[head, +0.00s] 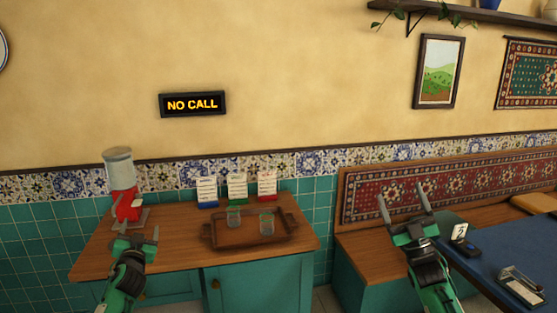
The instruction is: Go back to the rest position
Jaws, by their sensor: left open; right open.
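My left gripper (136,230) is open and empty at the left, in front of the wooden counter (180,246) and below the red dispenser with a clear top (123,186). My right gripper (402,195) is open and empty at the right, its fingers pointing up in front of the bench's patterned backrest. Neither gripper touches any object that I can make out. No samovar or teapot is clearly recognisable in this view.
A wooden tray (222,242) with two glasses (267,226) stands on the counter. Three cards (237,188) stand behind it. A lit sign (193,104) reads NO CALL. A blue table (510,250) at the right holds a small card stand (462,235) and a metal-topped item (521,286).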

